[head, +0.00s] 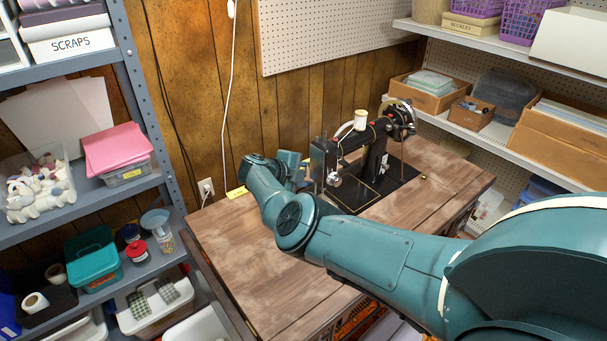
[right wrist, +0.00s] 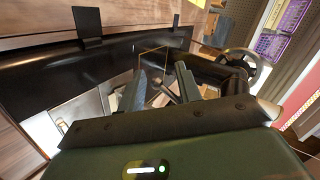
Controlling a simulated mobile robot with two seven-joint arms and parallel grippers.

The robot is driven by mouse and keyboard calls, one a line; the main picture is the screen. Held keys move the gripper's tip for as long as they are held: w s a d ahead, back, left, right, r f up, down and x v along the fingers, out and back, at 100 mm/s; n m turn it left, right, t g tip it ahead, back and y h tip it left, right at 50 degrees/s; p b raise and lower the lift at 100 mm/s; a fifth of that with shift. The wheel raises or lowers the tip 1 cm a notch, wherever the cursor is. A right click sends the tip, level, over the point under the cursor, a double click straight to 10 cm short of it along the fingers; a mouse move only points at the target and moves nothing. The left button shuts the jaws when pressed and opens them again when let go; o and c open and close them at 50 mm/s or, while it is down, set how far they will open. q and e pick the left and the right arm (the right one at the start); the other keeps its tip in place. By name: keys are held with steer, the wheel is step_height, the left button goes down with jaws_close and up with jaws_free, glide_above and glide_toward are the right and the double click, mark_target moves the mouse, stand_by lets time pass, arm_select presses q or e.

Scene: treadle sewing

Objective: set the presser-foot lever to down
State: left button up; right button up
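The black sewing machine (head: 378,160) stands on the wooden table with a cream thread spool (head: 361,119) on top. My right arm comes in from the right in the head view. Its gripper (head: 306,172) is at the left end of the machine, close beside the machine's head. In the right wrist view, the gripper's two fingers (right wrist: 161,86) are apart, with a gap between them and nothing clearly held. The machine's black body (right wrist: 50,80) lies beyond them. I cannot make out the presser-foot lever or its position. My left gripper is not in view.
A grey metal shelf (head: 150,183) stands on the left, and white shelves (head: 480,137) with boxes on the right.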

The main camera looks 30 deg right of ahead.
steer(key=shift+a+r, duration=0.2)
arm_select(q)
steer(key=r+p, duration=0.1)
steer(key=p, duration=0.1)
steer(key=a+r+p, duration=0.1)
steer(key=p, duration=0.2)
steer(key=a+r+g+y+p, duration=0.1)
steer(key=p, duration=0.2)
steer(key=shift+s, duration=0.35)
arm_select(e)
steer(key=v, duration=1.2)
steer(key=shift+s+a+r, duration=0.1)
steer(key=shift+s+a, duration=0.05)
steer(key=shift+a, duration=0.1)
steer(key=shift+a, duration=0.1)
